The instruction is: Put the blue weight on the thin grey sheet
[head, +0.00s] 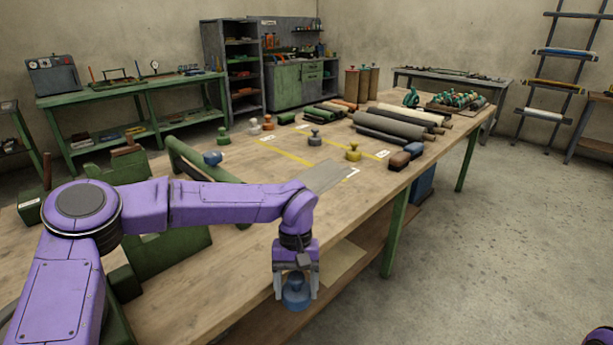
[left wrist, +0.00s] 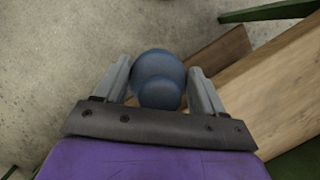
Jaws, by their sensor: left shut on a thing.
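The blue weight (head: 296,298) is a round, knobbed piece held between the fingers of my left gripper (head: 296,288). It also shows in the left wrist view (left wrist: 158,70), with a finger on each side. My left gripper is shut on it, held beside the table's front edge, not over the tabletop. The thin grey sheet (head: 326,177) lies on the wooden table (head: 252,215), farther back from the gripper, near yellow and white marks. My right gripper is not in view.
Around the sheet stand a dark blue weight (head: 212,158), a dark grey weight (head: 314,138) and a yellow weight (head: 353,153). Dark rolls (head: 385,128) lie farther back. A green rack (head: 187,160) stands at left.

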